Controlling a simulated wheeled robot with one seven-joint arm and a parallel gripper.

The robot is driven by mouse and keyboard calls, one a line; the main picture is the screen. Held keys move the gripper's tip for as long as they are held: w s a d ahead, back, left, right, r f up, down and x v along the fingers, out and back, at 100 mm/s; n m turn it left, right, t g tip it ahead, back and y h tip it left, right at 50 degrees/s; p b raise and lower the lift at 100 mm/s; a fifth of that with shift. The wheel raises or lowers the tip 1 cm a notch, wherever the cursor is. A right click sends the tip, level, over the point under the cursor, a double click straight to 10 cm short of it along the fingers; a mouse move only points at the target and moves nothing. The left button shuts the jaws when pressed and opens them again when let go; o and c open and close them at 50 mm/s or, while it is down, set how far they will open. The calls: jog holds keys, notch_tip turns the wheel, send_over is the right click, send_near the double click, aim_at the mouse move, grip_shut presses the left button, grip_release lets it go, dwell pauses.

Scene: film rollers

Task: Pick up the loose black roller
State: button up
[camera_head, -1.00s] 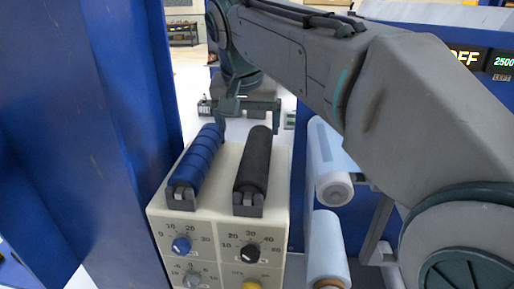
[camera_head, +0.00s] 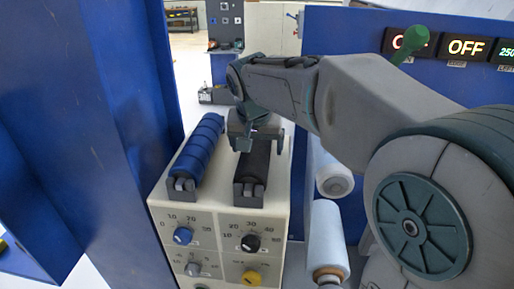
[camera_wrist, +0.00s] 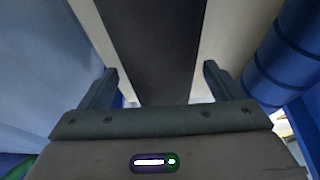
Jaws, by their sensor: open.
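The black roller (camera_head: 252,170) lies in a dark holder on top of the cream control box, with its far part hidden by my gripper. In the wrist view the black roller (camera_wrist: 152,50) runs between my two fingers. My gripper (camera_head: 260,143) is over the roller in the head view. In the wrist view my gripper (camera_wrist: 160,85) is open, with one finger on each side of the roller and a gap on both sides. I cannot tell how far down the fingers reach.
A blue ribbed roller (camera_head: 198,150) lies left of the black one; it also shows at the right in the wrist view (camera_wrist: 290,55). The cream box (camera_head: 215,216) has several knobs. A blue panel (camera_head: 110,110) stands close left. Pale film rolls (camera_head: 327,235) hang at the right.

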jog(key=shift+x, duration=0.75)
jog(key=shift+a+r, duration=0.1)
jog(key=c, duration=1.5)
